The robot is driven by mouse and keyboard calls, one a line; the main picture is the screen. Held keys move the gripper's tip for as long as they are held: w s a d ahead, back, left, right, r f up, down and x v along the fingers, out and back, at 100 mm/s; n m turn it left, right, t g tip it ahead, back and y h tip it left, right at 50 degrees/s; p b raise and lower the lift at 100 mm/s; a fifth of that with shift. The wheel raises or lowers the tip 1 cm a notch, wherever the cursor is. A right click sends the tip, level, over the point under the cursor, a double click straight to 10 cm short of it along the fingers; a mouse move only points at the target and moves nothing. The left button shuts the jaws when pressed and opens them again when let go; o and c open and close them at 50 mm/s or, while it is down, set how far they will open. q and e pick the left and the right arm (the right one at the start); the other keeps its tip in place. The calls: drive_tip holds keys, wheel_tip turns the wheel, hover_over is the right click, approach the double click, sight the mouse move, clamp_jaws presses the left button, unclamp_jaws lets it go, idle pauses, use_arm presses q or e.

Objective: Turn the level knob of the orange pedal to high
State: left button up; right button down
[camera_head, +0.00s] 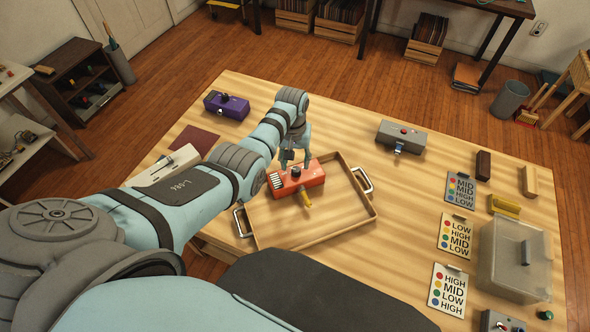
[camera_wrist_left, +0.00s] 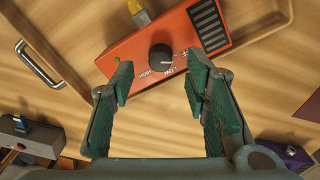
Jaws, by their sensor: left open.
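The orange pedal (camera_head: 311,179) lies in the wooden tray (camera_head: 341,229) near its far left corner. In the left wrist view the orange pedal (camera_wrist_left: 205,27) shows its black level knob (camera_wrist_left: 161,56), with markings around it that include LOW and HIGH. The knob's white pointer line faces right in that view, toward lettering I cannot fully read. My left gripper (camera_head: 291,160) reaches down over the pedal's far side. In the wrist view my left gripper (camera_wrist_left: 158,78) is open, with its green-padded fingers on either side just short of the knob and nothing between them. My right gripper is not in view.
A yellow plug (camera_head: 306,201) sits at the pedal's near side. A purple pedal (camera_head: 227,105) and a grey one (camera_head: 401,136) stand farther back. Label cards (camera_head: 459,189) and a clear box (camera_head: 514,262) are at the right. The tray's near part is bare.

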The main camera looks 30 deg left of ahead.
sight(296, 169)
use_arm(q)
drive_tip(key=f, duration=0.1)
drive_tip(key=f+b, duration=0.1)
drive_tip(key=f, duration=0.2)
drive_tip(key=shift+w, duration=0.25)
drive_tip(key=shift+s+r, duration=0.1)
drive_tip(key=shift+r, duration=0.1)
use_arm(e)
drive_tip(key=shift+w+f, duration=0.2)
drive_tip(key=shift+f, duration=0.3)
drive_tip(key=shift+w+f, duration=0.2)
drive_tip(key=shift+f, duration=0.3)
use_arm(q)
drive_tip(key=shift+c, duration=0.3)
clamp_jaws()
